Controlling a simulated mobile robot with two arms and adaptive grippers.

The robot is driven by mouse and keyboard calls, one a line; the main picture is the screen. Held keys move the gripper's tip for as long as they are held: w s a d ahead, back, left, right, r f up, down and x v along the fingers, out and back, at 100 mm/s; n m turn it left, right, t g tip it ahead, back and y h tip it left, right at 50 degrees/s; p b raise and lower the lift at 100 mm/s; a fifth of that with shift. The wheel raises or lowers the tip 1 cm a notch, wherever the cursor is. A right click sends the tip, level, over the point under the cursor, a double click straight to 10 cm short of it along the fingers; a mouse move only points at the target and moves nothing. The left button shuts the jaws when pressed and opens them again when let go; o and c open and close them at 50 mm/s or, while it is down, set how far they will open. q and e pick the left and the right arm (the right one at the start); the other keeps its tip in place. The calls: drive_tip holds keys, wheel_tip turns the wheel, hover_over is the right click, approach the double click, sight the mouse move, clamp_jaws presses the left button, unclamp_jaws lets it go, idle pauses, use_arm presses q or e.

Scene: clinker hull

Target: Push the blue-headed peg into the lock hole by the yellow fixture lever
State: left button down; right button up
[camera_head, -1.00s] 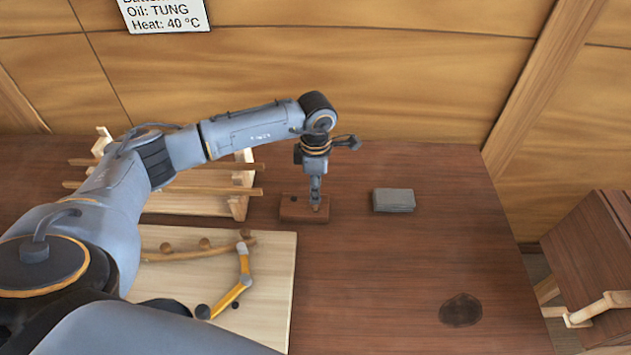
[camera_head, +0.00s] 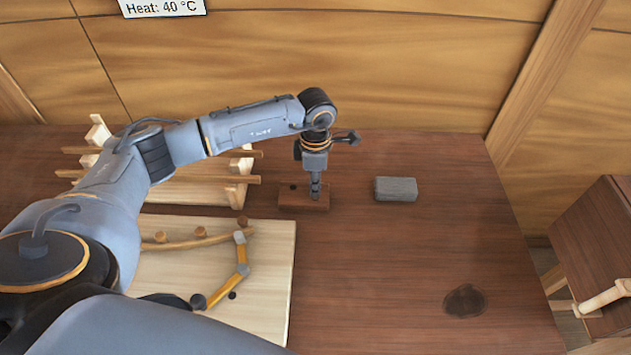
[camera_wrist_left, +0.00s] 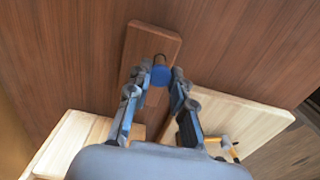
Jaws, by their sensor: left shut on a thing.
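The blue-headed peg (camera_wrist_left: 160,76) shows in the left wrist view between my fingertips. My left gripper (camera_head: 315,193) points down over the small brown block (camera_head: 290,204) and is shut on the peg; it also shows in the left wrist view (camera_wrist_left: 154,88). The peg's lower end is hidden, so I cannot tell whether it sits in the block. The block has a dark hole (camera_head: 293,187) beside the gripper. The yellow lever (camera_head: 224,288) lies on the pale board (camera_head: 274,265), with a dark hole (camera_head: 233,295) close by. My right gripper is not in view.
A wooden rack (camera_head: 236,195) stands behind the board, under my left arm. A grey block (camera_head: 396,189) lies right of the brown block. A dark round stain (camera_head: 465,300) marks the table (camera_head: 390,270), whose right part is mostly clear. A brown wooden box (camera_head: 590,245) stands beyond the right edge.

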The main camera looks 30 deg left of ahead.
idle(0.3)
use_arm(q)
drive_tip(key=shift+r+p, duration=0.4)
drive_tip(key=shift+r, duration=0.2)
drive_tip(key=shift+r+p, duration=0.95)
drive_tip(key=shift+r, duration=0.95)
drive_tip(key=shift+s, duration=0.1)
